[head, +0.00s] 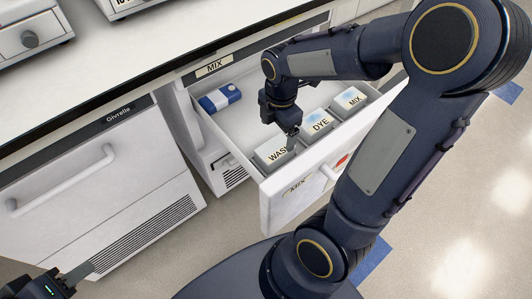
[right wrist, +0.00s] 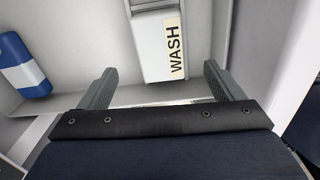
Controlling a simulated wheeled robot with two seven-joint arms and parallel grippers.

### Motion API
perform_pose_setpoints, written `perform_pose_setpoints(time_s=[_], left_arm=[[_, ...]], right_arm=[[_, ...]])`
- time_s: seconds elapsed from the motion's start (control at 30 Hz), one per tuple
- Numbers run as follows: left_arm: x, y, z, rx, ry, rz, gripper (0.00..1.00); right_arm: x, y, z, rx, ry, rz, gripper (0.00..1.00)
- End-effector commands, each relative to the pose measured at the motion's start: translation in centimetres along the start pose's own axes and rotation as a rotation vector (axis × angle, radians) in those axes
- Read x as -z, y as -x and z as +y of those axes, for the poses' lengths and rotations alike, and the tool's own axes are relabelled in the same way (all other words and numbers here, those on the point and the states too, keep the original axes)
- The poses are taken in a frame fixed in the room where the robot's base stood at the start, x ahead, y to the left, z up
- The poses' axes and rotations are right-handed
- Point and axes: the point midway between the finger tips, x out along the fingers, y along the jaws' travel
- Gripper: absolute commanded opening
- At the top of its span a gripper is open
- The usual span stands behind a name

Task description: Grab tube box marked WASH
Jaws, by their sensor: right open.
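The tube box marked WASH (head: 270,152) is a white box in the open drawer (head: 233,135), at the drawer's near left corner. In the right wrist view the WASH box (right wrist: 152,45) lies just beyond and between my fingers, label on its right side. My right gripper (head: 292,133) reaches down into the drawer at the WASH box and partly hides its label. In the right wrist view my right gripper (right wrist: 160,88) is open with nothing between its fingers. My left gripper (head: 62,284) is at the bottom left, away from the drawer; its fingertips are unclear.
Boxes marked DYE (head: 318,123) and MIX (head: 350,100) stand in a row beside the WASH box. A blue and white box (head: 220,98) lies further back in the drawer. The counter (head: 150,40) overhangs the drawer's back. The drawer walls are close around my right gripper.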

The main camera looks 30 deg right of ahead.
Motion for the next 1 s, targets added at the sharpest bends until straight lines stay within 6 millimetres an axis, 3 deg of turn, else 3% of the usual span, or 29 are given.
perform_pose_setpoints(time_s=[0.03, 0.37, 0.6, 0.97, 1.0], left_arm=[[-0.4, -0.8, -0.4, 0.0, 0.0, 0.0, 0.36], [-0.9, -1.8, -0.8, 0.0, 0.0, 0.0, 0.36], [-1.6, -3.1, -1.4, 0.0, 0.0, 0.0, 0.36], [-1.6, -3.2, -1.5, 0.0, 0.0, 0.0, 0.36], [-1.6, -3.2, -1.5, 0.0, 0.0, 0.0, 0.36]], right_arm=[[-0.2, -1.3, 0.2, 0.01, 0.032, -0.01, 0.87], [-0.4, -4.8, 0.1, 0.019, 0.067, -0.017, 0.87], [-0.3, -8.3, -0.4, 0.019, 0.067, -0.016, 0.87], [-0.3, -9.1, -0.4, 0.016, 0.065, -0.016, 0.87], [-0.3, -9.1, -0.4, 0.016, 0.065, -0.016, 0.82]])
